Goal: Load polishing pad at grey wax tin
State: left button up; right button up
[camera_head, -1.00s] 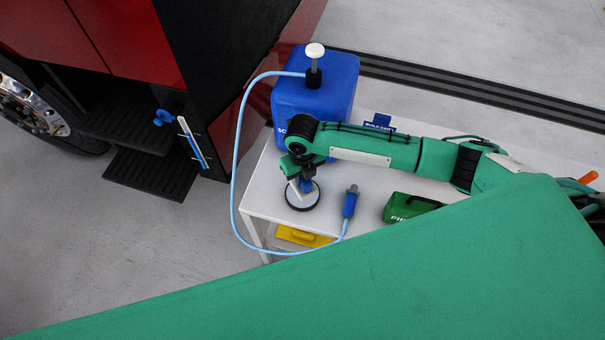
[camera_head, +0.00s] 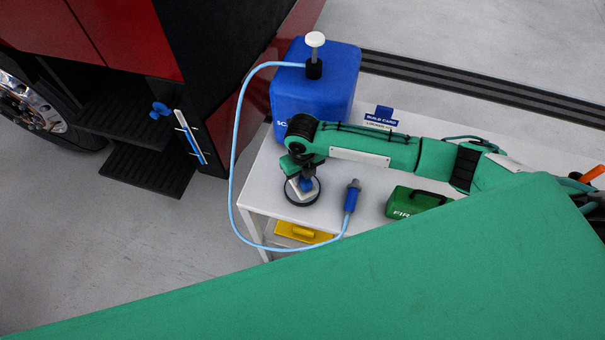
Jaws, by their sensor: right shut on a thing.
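The wax tin (camera_head: 300,205) is a round, shallow, dark-rimmed dish on the white table, near its left end. My right gripper (camera_head: 304,182) points down over it and is shut on the polishing pad (camera_head: 295,191), which has a blue grip and a pale, squarish body. The pad lies over the middle of the tin, within its rim as seen from here. I cannot tell whether it touches the wax. The pad and gripper hide most of the tin's inside. My left gripper is not in view.
A blue canister (camera_head: 315,92) with a pump stands behind the tin. Its pale hose (camera_head: 232,170) loops over the table's left edge to a blue nozzle (camera_head: 351,197) right of the tin. A green box (camera_head: 415,201) and a build card (camera_head: 380,118) are further right. A red vehicle (camera_head: 125,40) stands left.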

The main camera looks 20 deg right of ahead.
jog(key=shift+f+b, duration=0.3)
jog(key=shift+f, duration=0.2)
dwell(0.4)
jog(key=shift+s+f, duration=0.1)
dwell(1.3)
jog(key=shift+p, duration=0.3)
notch_tip(320, 180, up, 7)
jog(key=p, duration=0.6)
dwell(0.7)
